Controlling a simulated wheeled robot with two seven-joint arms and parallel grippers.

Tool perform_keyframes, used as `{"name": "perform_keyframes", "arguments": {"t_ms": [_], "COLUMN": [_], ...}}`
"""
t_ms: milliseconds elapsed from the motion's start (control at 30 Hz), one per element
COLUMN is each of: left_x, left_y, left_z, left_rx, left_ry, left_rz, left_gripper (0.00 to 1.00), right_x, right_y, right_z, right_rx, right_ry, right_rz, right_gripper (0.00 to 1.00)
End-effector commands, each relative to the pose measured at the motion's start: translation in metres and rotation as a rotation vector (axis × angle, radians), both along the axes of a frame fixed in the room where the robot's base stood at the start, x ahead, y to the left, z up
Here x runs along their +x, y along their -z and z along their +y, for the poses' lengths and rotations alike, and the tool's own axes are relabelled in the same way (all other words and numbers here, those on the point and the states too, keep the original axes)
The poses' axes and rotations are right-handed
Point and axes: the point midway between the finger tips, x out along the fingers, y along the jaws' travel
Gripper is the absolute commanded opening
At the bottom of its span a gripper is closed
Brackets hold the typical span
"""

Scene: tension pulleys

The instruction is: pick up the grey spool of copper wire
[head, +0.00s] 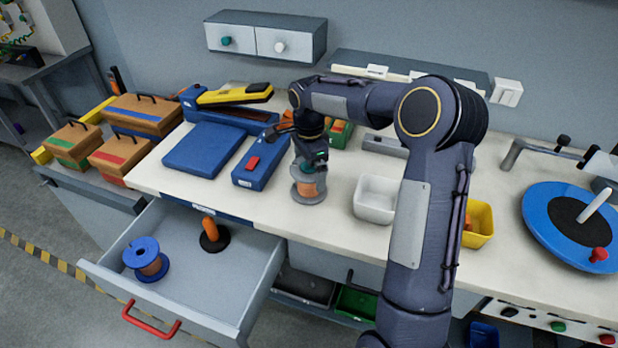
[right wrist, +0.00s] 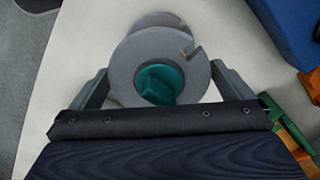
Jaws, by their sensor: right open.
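The grey spool of copper wire (head: 309,189) stands upright on the white worktop, near its front edge. Its copper winding shows between grey flanges in the head view. My right gripper (head: 312,164) is right above it, pointing down. In the right wrist view the spool's grey flange (right wrist: 129,62) with a teal knob (right wrist: 160,83) lies between the two open fingers of the right gripper (right wrist: 160,78), one on each side. I cannot tell whether the fingers touch it. My left gripper is not in view.
A blue case (head: 262,162) stands left of the spool, a white bin (head: 375,197) right. An open drawer (head: 185,290) below holds a blue spool (head: 147,258) and a dark-based orange peg (head: 210,232). A yellow bin (head: 480,222) and blue disc (head: 545,225) stand further right.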

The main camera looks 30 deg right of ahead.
Motion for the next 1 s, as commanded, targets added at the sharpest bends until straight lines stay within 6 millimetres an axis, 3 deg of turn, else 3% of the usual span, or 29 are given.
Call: {"name": "perform_keyframes", "arguments": {"t_ms": [167, 433, 867, 1000], "left_x": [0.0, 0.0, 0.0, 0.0], "left_y": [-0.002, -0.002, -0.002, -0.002], "left_z": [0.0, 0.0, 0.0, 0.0], "left_rx": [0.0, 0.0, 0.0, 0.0], "left_ry": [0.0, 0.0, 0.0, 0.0], "left_rz": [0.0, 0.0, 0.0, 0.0], "left_gripper": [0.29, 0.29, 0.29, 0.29], "right_x": [-0.001, 0.0, 0.0, 0.0], "right_y": [0.019, 0.021, 0.021, 0.02], "right_z": [0.0, 0.0, 0.0, 0.0], "right_rx": [0.0, 0.001, 0.0, 0.001], "right_ry": [0.0, 0.0, 0.0, 0.0], "right_rz": [0.001, -0.001, -0.001, -0.004], "right_gripper": [1.0, 0.99, 0.42, 0.42]}}
